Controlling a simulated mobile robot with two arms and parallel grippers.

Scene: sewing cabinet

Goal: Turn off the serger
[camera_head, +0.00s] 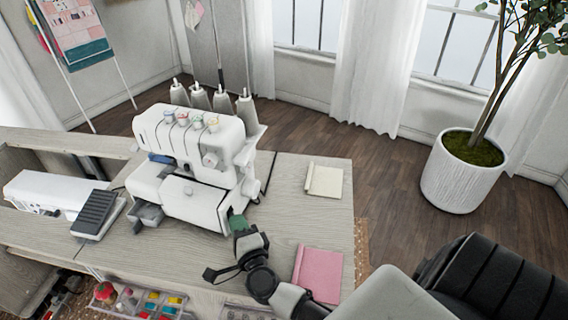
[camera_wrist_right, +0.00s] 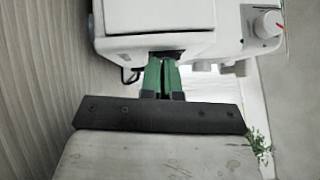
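The white serger (camera_head: 190,150) stands on the wooden cabinet top, with spools of thread behind it. My right gripper (camera_head: 238,223) is at the lower right side of the serger. In the right wrist view its two green fingers (camera_wrist_right: 162,70) are close together, with their tips at a dark recess (camera_wrist_right: 166,55) low on the serger's side (camera_wrist_right: 160,20). The fingers look shut with nothing visible between them. The tips hide part of the recess, so I cannot tell a switch or its position. My left gripper is not in view.
A pink pad (camera_head: 318,274) and a cream notepad (camera_head: 324,180) lie on the cabinet top (camera_head: 290,220). A black foot pedal (camera_head: 97,212) is left of the serger. An open tray (camera_head: 140,300) of sewing supplies is below the front edge. A potted plant (camera_head: 460,175) stands at right.

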